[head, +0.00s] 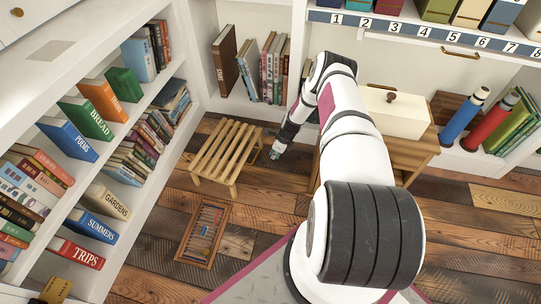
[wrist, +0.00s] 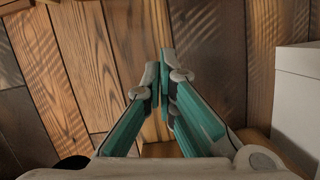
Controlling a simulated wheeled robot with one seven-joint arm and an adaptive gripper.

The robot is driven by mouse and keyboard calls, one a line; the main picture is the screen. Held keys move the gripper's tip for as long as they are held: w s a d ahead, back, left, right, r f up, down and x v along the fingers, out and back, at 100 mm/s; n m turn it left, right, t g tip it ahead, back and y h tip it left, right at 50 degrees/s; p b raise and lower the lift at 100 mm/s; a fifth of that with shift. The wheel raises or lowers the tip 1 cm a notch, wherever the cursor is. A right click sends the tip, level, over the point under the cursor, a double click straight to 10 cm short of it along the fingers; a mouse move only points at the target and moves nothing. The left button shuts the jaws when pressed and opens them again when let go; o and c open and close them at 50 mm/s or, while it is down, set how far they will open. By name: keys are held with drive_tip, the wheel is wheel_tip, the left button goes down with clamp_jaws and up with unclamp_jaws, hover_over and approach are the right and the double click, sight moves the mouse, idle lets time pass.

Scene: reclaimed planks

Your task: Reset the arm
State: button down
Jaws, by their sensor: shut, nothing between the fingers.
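My gripper (head: 275,154) hangs at the end of my white and black arm in the head view, beside the right end of a slatted wooden stool (head: 228,150). In the wrist view my gripper (wrist: 164,72) has its two teal fingers together, with nothing between them. It points down toward the plank floor (wrist: 210,40). In the head view my arm reaches forward and hides part of the wooden stand behind it.
A wooden stand (head: 413,154) with a white box (head: 396,112) is right of my arm. A tray of small items (head: 204,233) lies on the floor. Bookshelves line the left and back. Blue (head: 464,116) and red (head: 490,122) rolls stand at right. Floor at lower right is clear.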

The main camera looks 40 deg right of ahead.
drive_tip(key=p+v, duration=0.3)
drive_tip(key=v, duration=0.5)
drive_tip(key=shift+w+r, duration=0.2)
drive_tip(key=shift+r, duration=0.1)
